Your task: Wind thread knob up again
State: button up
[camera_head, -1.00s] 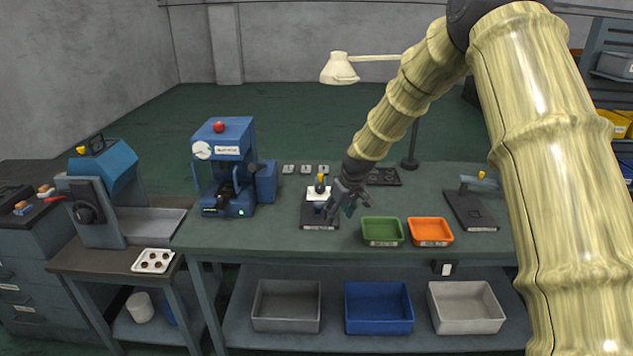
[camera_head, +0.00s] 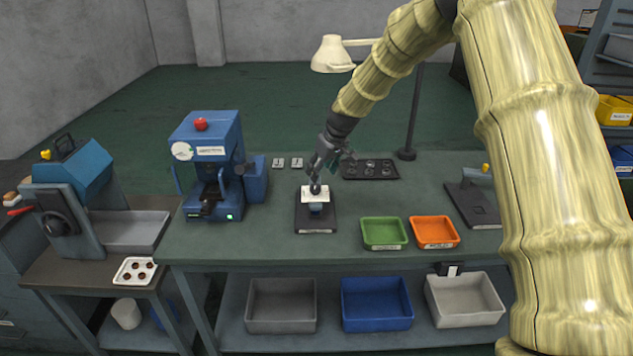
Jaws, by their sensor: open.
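A small thread fixture stands on the green bench, with a dark base plate (camera_head: 316,225), a white plate (camera_head: 307,196) and a blue part (camera_head: 316,208) under it. My gripper (camera_head: 316,184) is directly above this fixture, pointing down, its fingers open and low at the white plate. The knob on top of the fixture is hidden or merged with my fingers, and I cannot tell whether they touch it.
A blue press (camera_head: 208,155) stands to the left on the bench. A green tray (camera_head: 383,247) and an orange tray (camera_head: 434,245) lie to the right at the front edge. A lamp (camera_head: 333,54) stands behind, beside a dark tray with round pockets (camera_head: 371,169).

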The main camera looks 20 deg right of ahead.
aim_at(316, 186)
jog(key=p+x, duration=0.1)
jog(key=x, duration=0.2)
jog(key=shift+w+f, duration=0.15)
jog(key=shift+p+x, duration=0.9)
jog(key=shift+x, duration=1.4)
jog(key=shift+d+f, duration=0.1)
jog(key=shift+c, duration=0.3)
jog(key=c, duration=0.9)
